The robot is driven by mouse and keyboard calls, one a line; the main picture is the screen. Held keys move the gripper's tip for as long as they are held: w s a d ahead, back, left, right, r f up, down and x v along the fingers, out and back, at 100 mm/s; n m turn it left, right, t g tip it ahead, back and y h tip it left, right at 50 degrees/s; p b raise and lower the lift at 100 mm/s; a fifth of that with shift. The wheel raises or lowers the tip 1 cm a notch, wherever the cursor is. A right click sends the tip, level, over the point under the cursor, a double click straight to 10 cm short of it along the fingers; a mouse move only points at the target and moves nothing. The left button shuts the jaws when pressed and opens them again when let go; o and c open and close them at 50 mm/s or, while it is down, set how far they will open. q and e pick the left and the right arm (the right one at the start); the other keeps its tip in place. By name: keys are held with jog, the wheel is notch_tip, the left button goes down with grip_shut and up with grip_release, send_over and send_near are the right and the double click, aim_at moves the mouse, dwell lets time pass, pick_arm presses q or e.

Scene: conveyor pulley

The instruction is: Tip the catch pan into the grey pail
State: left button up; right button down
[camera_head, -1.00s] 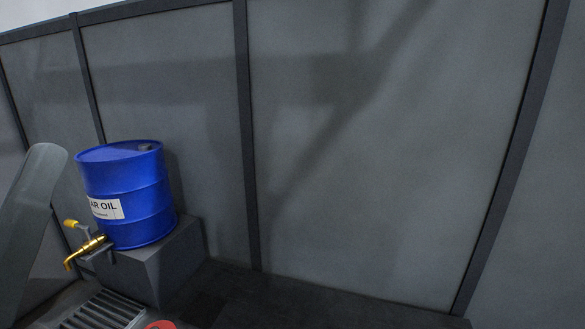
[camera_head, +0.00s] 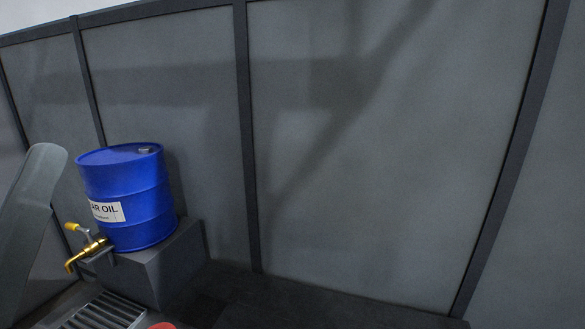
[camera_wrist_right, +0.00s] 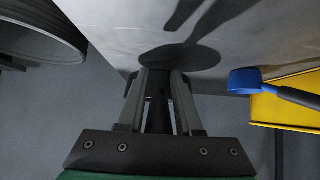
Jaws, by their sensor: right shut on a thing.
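My right gripper (camera_wrist_right: 160,75) shows in the right wrist view, shut on a dark, narrow upright piece (camera_wrist_right: 159,105) that looks like a handle. A dark oval (camera_wrist_right: 180,58) lies just beyond the fingertips; I cannot tell whether it is part of the catch pan or a shadow. A dark grey round vessel with a ribbed side (camera_wrist_right: 45,30) is at the upper left, apart from the gripper; it may be the grey pail. I cannot clearly make out the catch pan. The left gripper is in neither view.
A blue oil drum (camera_head: 128,195) with a brass tap (camera_head: 88,252) stands on a grey block (camera_head: 175,265). A slatted grate (camera_head: 105,312) and a red thing (camera_head: 162,326) are below. A blue cup-like thing (camera_wrist_right: 243,80) is near a yellow surface (camera_wrist_right: 285,108).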

jog(key=shift+r, duration=0.1)
jog(key=shift+r+p, duration=2.75)
jog(key=shift+r, duration=0.2)
